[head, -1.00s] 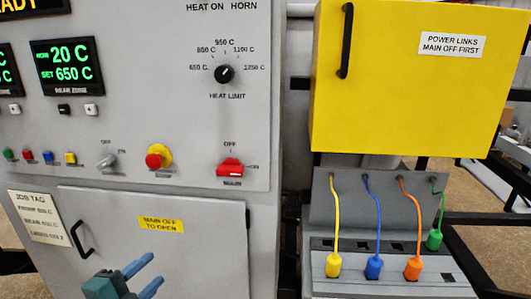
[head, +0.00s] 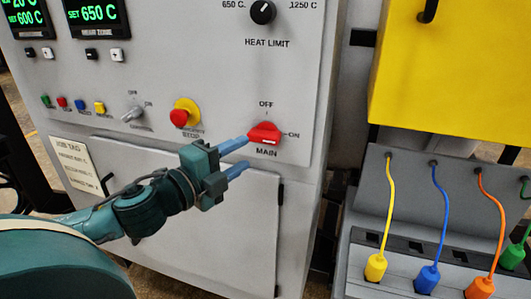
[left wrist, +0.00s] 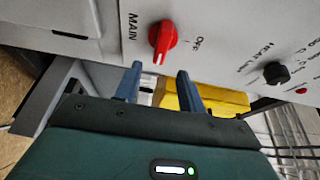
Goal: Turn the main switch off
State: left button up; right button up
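The main switch (head: 264,133) is a red knob low on the grey furnace panel, with OFF above it, ON to its right and MAIN below. In the left wrist view the red knob (left wrist: 163,38) has its white mark on the end away from the MAIN label's top side, turned toward ON rather than toward OFF. My left gripper (head: 240,154) is open and empty, its two blue fingers spread just below and left of the knob in the head view. In the left wrist view its fingertips (left wrist: 159,70) appear apart from the knob. My right gripper is not in view.
A red emergency button (head: 180,117) on a yellow collar and a control switch (head: 132,115) sit left of the main switch. Below is a closed furnace door (head: 240,205). A yellow cover (head: 450,80) and coloured plugged cables, including a yellow one (head: 376,266), are at right.

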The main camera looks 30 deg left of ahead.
aim_at(264, 141)
pick_arm(q)
jog(key=w, duration=0.4)
jog(key=shift+d+r, duration=0.15)
jog(key=shift+d, duration=0.1)
jog(key=shift+w+d+p, duration=0.2)
jog(key=shift+w+p, duration=0.15)
jog(key=shift+w, duration=0.9)
jog(key=shift+w+p, duration=0.35)
jog(key=shift+w, duration=0.15)
jog(key=shift+w+d, duration=0.2)
jog(key=shift+w, duration=0.1)
jog(key=shift+c, duration=0.2)
grip_shut()
